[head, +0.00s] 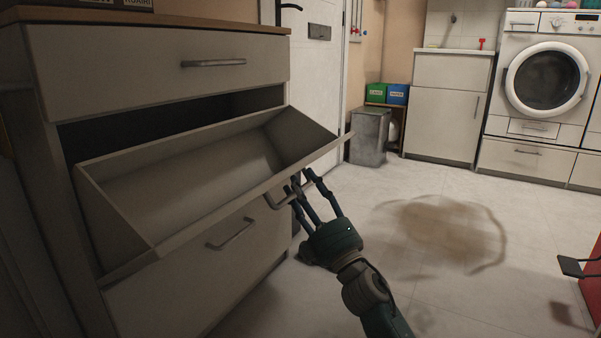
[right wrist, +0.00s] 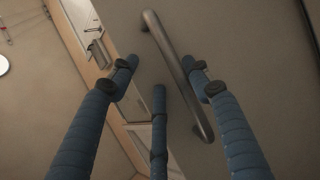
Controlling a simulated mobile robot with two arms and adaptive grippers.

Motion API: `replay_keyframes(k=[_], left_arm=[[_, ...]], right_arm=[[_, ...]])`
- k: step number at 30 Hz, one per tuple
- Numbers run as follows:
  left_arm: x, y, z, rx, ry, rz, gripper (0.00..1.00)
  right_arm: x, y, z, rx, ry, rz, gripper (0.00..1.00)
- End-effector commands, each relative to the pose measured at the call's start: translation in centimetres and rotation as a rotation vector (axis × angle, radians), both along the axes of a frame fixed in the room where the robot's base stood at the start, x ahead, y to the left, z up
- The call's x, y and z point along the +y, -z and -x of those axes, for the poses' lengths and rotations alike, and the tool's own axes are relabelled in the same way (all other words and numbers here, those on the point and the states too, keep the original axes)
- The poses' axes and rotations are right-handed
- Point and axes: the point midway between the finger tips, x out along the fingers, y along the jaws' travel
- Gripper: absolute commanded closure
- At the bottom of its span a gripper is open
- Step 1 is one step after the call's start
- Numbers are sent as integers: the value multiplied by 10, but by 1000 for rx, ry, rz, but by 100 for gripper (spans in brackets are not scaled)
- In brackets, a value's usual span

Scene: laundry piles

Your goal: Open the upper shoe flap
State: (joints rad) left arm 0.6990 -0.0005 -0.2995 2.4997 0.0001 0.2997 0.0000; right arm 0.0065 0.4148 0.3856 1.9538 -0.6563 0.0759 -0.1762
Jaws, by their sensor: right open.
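The shoe cabinet (head: 57,90) stands at the left in the head view. Its upper flap (head: 215,165) is tilted out and down, with its inside showing and a dark gap behind it. My right gripper (head: 301,177) is open at the right part of the flap's front edge, beside the flap's metal handle (head: 274,203). In the right wrist view, the bar handle (right wrist: 172,62) runs aslant between the spread fingers, which do not close on it. Contact cannot be told. My left gripper is not in view.
Above the flap is a shut drawer with a handle (head: 214,63); below is a shut lower flap (head: 190,280). A white door (head: 312,75), a grey bin (head: 370,137) and a washing machine (head: 545,80) stand behind.

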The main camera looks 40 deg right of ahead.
Motion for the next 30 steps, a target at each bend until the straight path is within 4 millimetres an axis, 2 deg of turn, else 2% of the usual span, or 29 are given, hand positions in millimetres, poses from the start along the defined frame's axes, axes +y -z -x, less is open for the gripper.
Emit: replay_keyframes(k=[1, 3, 6, 10, 17, 18, 22, 30], left_arm=[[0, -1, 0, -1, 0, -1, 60], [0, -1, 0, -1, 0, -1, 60], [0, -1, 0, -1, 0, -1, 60], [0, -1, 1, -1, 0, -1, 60], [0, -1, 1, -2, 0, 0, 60], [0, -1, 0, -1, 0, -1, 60], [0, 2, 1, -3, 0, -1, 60], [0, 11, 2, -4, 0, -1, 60]], right_arm=[[0, -21, 4, -19, 2, 14, 64], [-1, -32, 5, -21, 2, 13, 64], [-2, -44, 5, -23, 4, 11, 64], [-2, -51, 5, -25, 5, 10, 59], [-2, -52, 5, -24, 6, 10, 53], [0, -44, 1, -9, 0, 4, 54], [1, -40, 3, -10, -1, 4, 64], [6, -23, 14, -9, -4, 4, 64]])
